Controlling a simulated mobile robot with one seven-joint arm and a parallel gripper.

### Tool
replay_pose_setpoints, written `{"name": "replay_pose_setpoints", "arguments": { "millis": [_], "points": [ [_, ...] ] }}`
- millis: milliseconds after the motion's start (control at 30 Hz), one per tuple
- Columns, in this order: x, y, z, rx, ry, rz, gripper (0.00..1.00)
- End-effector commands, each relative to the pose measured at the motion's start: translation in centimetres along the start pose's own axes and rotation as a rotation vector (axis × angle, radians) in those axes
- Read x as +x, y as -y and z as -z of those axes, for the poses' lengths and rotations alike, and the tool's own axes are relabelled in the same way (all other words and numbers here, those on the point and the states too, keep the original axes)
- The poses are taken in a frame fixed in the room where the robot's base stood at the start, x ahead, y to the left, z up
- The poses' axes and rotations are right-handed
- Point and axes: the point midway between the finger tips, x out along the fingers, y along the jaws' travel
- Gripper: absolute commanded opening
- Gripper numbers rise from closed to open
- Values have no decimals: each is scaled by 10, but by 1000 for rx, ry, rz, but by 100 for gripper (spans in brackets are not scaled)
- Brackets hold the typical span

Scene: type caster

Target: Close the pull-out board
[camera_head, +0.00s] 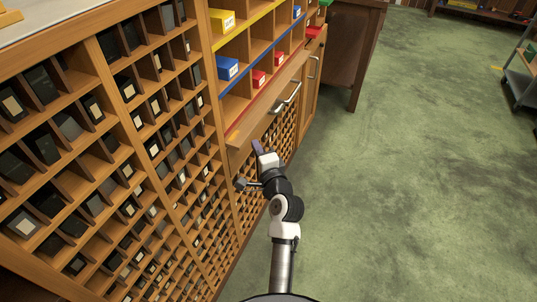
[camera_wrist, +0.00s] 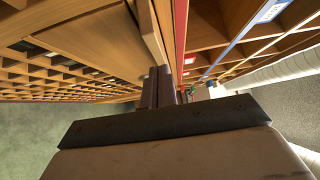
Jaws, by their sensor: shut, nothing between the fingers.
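The pull-out board (camera_head: 262,108) is a wooden board under the open coloured shelves of the cabinet, with its front edge standing out toward the aisle. My gripper (camera_head: 257,146) is shut and empty at the near end of the board, close to its front edge. In the wrist view the dark fingers (camera_wrist: 160,72) lie together, beside the wooden board edge (camera_wrist: 150,30). I cannot tell whether they touch it. How far the board sticks out is hard to judge from here.
A tall pigeonhole rack (camera_head: 110,140) with dark blocks fills the left. Blue (camera_head: 228,68), yellow (camera_head: 222,21) and red (camera_head: 313,33) bins sit on the shelves. A metal handle (camera_head: 291,96) projects beyond my gripper.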

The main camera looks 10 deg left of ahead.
Motion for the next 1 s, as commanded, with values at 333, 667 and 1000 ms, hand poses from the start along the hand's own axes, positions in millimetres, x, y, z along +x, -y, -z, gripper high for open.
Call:
{"name": "replay_pose_setpoints", "arguments": {
  "millis": [333, 667, 1000],
  "points": [
    [11, 0, -11, 0, -1, 1, 0],
    [17, 3, -17, 1, 2, -1, 0],
    [29, 0, -29, 1, 1, 0, 0]
  ]
}}
